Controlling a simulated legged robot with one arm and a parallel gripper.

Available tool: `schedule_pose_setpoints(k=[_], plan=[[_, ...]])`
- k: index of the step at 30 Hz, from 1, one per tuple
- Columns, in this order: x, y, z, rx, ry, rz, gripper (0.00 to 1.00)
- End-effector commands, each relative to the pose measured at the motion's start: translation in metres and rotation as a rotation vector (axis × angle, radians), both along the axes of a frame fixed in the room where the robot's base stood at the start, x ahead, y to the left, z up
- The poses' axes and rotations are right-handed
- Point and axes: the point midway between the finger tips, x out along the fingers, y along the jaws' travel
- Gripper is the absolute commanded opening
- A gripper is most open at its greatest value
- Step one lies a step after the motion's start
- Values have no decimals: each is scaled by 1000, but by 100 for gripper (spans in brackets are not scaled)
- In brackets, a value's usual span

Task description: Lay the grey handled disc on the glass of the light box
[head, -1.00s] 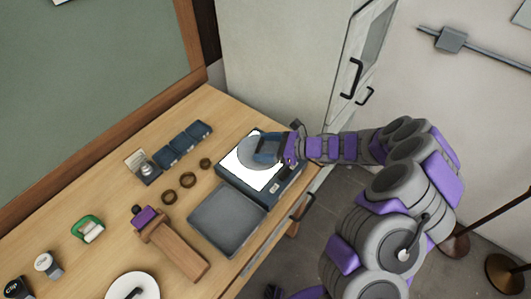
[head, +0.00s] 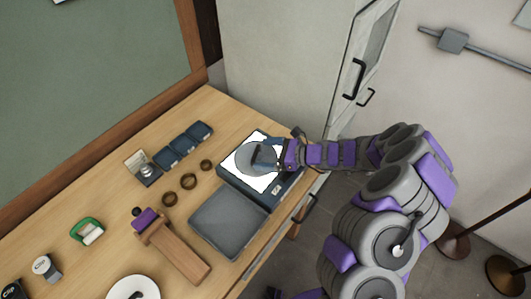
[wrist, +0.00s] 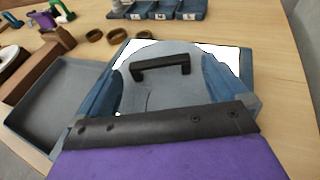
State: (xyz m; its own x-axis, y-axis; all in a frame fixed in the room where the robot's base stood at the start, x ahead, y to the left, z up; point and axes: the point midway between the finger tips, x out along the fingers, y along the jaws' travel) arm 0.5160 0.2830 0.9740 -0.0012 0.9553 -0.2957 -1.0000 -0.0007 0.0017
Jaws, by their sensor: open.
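The grey disc (head: 246,158) lies on the lit white glass of the light box (head: 232,187), and the glass shows around its edge. In the wrist view the disc (wrist: 150,97) looks flat, and its black bar handle (wrist: 160,65) stands upright on top. My gripper (head: 264,155) is over the disc at the light box. Its two blue fingers are spread apart in the wrist view (wrist: 163,85), with the handle between and beyond them, apparently touching neither. The disc's near edge is hidden behind my gripper.
A shallow grey tray (head: 228,222) sits directly beside the light box. Several dark rings (head: 189,181), blue bins (head: 183,145) and a wooden block with a purple part (head: 178,250) stand to the left. A tall cabinet (head: 290,70) rises behind.

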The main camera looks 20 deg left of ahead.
Motion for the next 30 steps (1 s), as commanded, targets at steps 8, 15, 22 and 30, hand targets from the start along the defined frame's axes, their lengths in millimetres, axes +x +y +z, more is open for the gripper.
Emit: schedule_pose_setpoints(k=[8, 15, 22, 30], plan=[[1, -49, 17, 4, -1, -3, 100], [1, -90, 29, 0, 0, -4, 100], [0, -106, 34, 0, -1, 0, 100], [-1, -107, 36, 1, -5, 7, 100]])
